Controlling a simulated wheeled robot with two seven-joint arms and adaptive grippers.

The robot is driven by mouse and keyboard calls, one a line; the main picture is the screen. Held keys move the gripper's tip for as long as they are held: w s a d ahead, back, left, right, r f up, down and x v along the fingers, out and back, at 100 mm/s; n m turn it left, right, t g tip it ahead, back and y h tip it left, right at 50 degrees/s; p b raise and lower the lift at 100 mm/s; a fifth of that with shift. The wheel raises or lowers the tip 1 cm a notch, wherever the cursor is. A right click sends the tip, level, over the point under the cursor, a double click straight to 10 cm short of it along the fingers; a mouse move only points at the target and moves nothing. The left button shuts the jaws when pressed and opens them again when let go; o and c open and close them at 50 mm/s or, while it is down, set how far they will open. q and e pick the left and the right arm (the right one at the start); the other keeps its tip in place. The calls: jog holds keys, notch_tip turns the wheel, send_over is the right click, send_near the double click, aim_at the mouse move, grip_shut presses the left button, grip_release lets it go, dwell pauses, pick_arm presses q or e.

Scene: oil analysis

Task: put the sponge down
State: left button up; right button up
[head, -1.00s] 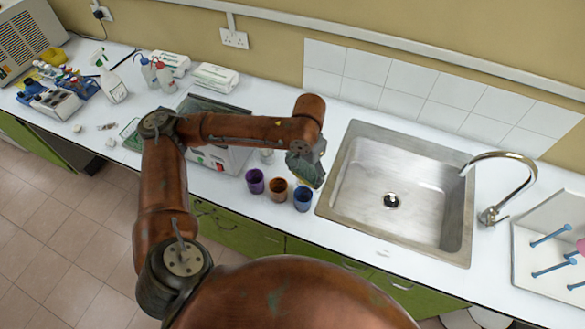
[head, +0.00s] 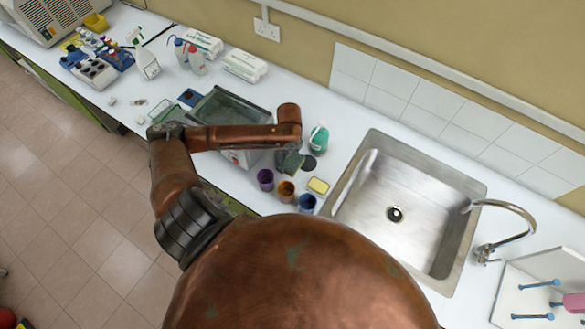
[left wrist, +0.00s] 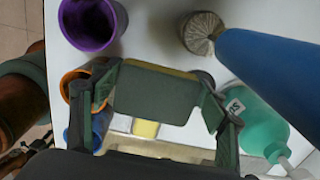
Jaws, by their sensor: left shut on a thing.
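My left gripper (head: 292,162) is held over the counter behind the row of cups, left of the sink. In the left wrist view its two dark fingers (left wrist: 152,105) are shut on a sponge (left wrist: 155,92) with a dark green face and a thin yellow edge. The sponge lies across between the fingers and looks clear of the counter. In the head view the gripper and arm largely hide it. A small flat yellow piece with a pale rim (head: 318,186) lies on the counter right of the gripper. My right gripper is not in view.
Purple (head: 265,179), orange (head: 286,191) and blue (head: 307,203) cups stand along the front edge. A green bottle (head: 319,140) stands behind the gripper; the sink (head: 440,275) is to the right. A blue-handled brush (left wrist: 270,65) shows in the wrist view.

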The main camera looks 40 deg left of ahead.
aim_at(289, 159)
pick_arm(q)
notch_tip(289, 159, down, 4)
jog(key=shift+f, duration=0.1)
jog(key=shift+f+p, duration=0.35)
jog(key=shift+f, duration=1.75)
jog(key=o, duration=1.1)
jog(key=r, duration=1.2)
jog(key=shift+w+d+b, duration=0.1)
jog(key=shift+d+b, duration=0.1)
jog(key=shift+b, duration=0.15)
